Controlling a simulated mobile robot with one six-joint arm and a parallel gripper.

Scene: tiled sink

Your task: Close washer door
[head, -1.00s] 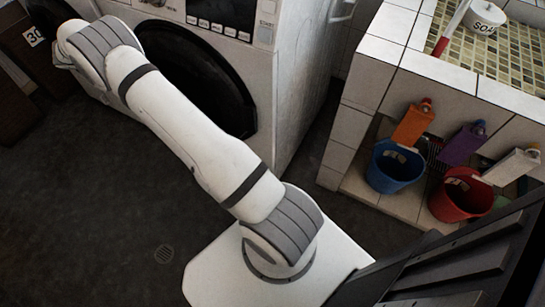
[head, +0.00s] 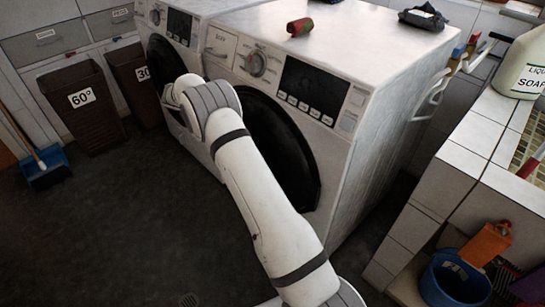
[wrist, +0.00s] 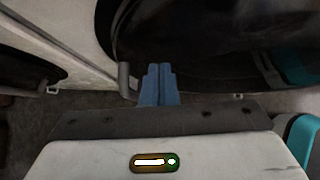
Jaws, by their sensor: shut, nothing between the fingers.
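Two white washers stand side by side in the head view. The nearer one has a round black door (head: 285,150), which looks flush with its front. The farther one has a dark round door (head: 165,62), partly hidden behind my arm; I cannot tell how far it stands open. In the wrist view, my gripper (wrist: 158,72) shows blue fingers closed together and empty. A dark, glossy round door (wrist: 205,40) lies just beyond the fingertips; whether they touch is unclear. A small grey cylinder (wrist: 124,78) is left of the fingers. My gripper is hidden in the head view.
Brown baskets (head: 85,105) and a blue dustpan (head: 45,165) stand at the left. A tiled counter (head: 470,165) with a soap bottle (head: 524,65) is at the right, above a blue bucket (head: 455,280). The dark floor at lower left is clear.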

